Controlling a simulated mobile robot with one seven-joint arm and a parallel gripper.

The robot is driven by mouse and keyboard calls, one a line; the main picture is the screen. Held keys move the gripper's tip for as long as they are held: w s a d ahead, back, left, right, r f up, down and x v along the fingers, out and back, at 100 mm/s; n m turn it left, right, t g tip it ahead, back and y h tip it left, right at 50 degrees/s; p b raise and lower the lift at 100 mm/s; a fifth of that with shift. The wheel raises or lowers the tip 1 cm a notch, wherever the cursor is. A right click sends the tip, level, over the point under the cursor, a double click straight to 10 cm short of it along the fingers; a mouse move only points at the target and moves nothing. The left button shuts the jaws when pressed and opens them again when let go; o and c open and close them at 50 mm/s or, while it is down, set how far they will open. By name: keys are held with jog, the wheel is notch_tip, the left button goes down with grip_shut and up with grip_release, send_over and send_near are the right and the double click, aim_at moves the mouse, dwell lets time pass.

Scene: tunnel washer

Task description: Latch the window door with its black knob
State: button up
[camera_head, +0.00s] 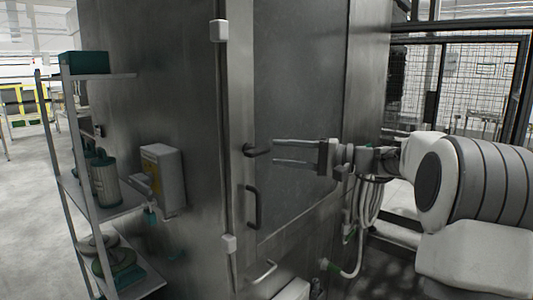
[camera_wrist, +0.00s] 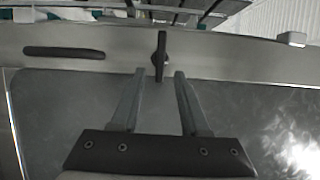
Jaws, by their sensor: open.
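The window door (camera_head: 300,100) is a large grey panel in the steel machine's side and looks closed; its latch state cannot be told. Its black knob (camera_head: 256,150) sticks out from the door's left edge strip. In the wrist view the knob (camera_wrist: 161,52) is a dark narrow piece, its long side running up and down the picture. My gripper (camera_head: 274,151) is open and empty, its two fingers pointing left at the knob. In the wrist view the fingertips (camera_wrist: 160,72) lie just short of the knob, which lines up with the gap between them.
A dark bar handle (camera_head: 253,207) sits below the knob, and it shows left of the knob in the wrist view (camera_wrist: 63,52). White hinge-like blocks (camera_head: 218,30) are on the edge. A shelf rack (camera_head: 105,205) stands left, and pale hoses (camera_head: 365,210) hang below my arm.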

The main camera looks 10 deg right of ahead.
jog(key=v, duration=1.1)
jog(key=shift+d, duration=0.3)
jog(key=shift+s, duration=0.1)
